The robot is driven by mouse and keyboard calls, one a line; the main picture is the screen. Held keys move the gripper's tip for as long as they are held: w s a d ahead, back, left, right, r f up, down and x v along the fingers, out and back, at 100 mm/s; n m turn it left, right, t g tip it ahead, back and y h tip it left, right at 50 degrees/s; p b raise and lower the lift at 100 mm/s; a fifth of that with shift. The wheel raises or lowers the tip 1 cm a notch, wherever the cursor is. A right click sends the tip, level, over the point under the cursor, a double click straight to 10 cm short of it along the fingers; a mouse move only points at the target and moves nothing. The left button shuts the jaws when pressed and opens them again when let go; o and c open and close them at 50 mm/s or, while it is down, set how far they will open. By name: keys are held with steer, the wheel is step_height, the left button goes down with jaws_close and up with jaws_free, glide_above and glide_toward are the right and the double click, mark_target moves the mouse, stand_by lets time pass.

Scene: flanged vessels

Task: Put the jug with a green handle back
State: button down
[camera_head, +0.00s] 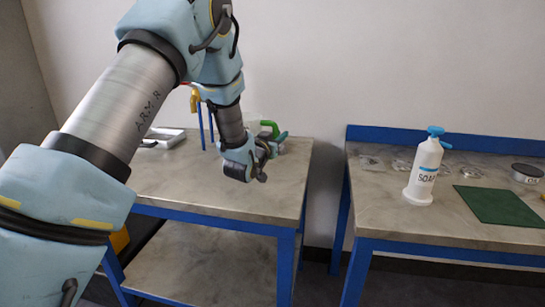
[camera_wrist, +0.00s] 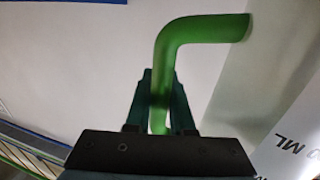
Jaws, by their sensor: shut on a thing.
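The green handle (camera_wrist: 185,38) of the jug stands between the two fingers of my gripper (camera_wrist: 160,92) in the wrist view, and the fingers are closed on it. In the head view my gripper (camera_head: 262,160) is over the back right part of the left table, with the green handle (camera_head: 270,128) showing just behind it. The jug's body is mostly hidden behind my gripper in the head view. A pale surface with "ML" lettering (camera_wrist: 290,142) shows at the right of the wrist view; I cannot tell whether it belongs to the jug.
The left table (camera_head: 200,190) has a blue frame and a lower shelf. A white device (camera_head: 163,137) lies at its back left. A gap separates it from the right table (camera_head: 390,205), which holds a soap bottle (camera_head: 424,172), a green mat (camera_head: 500,205) and a dark-topped tin (camera_head: 526,174).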

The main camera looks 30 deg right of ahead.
steer(key=shift+f+p, duration=0.7)
steer(key=shift+f, duration=2.2)
steer(key=shift+f, duration=0.15)
steer(key=c, duration=0.8)
jaws_free()
steer(key=shift+s+a, duration=0.1)
steer(key=shift+a, duration=0.05)
